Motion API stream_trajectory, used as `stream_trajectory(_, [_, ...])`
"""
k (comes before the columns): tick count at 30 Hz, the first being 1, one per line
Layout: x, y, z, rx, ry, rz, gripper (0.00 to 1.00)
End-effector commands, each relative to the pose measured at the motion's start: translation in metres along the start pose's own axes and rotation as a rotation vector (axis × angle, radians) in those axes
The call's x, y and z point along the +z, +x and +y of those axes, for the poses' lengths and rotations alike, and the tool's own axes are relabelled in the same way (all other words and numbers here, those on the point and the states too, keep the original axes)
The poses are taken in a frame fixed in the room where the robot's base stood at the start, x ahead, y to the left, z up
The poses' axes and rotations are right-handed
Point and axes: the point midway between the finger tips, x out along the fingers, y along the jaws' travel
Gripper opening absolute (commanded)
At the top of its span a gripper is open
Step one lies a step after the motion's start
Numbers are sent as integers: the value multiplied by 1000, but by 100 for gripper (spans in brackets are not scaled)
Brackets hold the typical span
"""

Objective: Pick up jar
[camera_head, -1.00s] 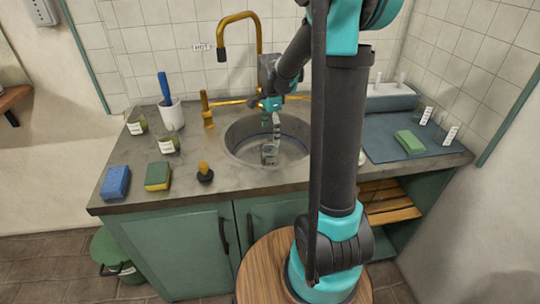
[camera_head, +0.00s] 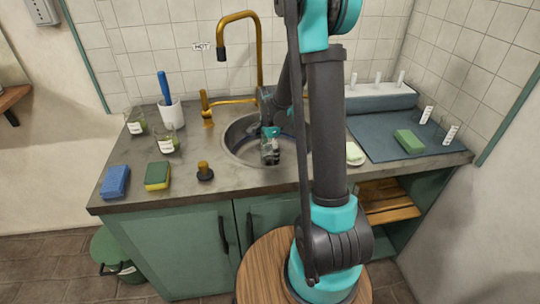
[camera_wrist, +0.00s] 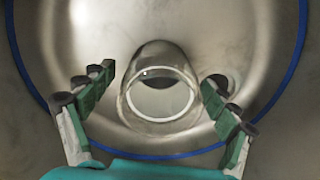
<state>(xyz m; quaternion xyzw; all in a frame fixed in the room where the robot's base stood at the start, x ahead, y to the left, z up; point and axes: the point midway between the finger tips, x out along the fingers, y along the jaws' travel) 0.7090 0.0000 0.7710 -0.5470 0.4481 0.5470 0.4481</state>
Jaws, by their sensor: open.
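A clear glass jar (camera_wrist: 160,85) stands in the round metal sink basin (camera_head: 238,140), its open rim towards the wrist camera. In the head view the jar (camera_head: 270,157) is small and partly covered by my gripper (camera_head: 271,142). In the wrist view my gripper (camera_wrist: 159,85) is open, with one green-padded finger on each side of the jar. Gaps show between the fingers and the glass. The drain hole (camera_wrist: 218,83) shows partly behind the right finger.
Labelled glasses (camera_head: 167,144), a blue sponge (camera_head: 115,181), a yellow-green sponge (camera_head: 158,175) and a plunger-like stopper (camera_head: 204,172) stand left of the sink. A brass tap (camera_head: 259,60) rises behind it. A green sponge (camera_head: 409,141) lies on the mat (camera_head: 375,135) at right.

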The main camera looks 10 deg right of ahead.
Motion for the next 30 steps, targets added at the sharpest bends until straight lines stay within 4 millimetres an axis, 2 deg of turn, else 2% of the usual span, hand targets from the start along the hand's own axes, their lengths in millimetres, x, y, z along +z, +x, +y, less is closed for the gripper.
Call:
stream_trajectory(5, [0, 0, 0, 0, 0, 0, 88])
stream_trajectory(6, [0, 0, 0, 0, 0, 0, 85])
stream_trajectory(24, [0, 0, 0, 0, 0, 0, 11])
stream_trajectory(30, [0, 0, 0, 0, 0, 0, 10])
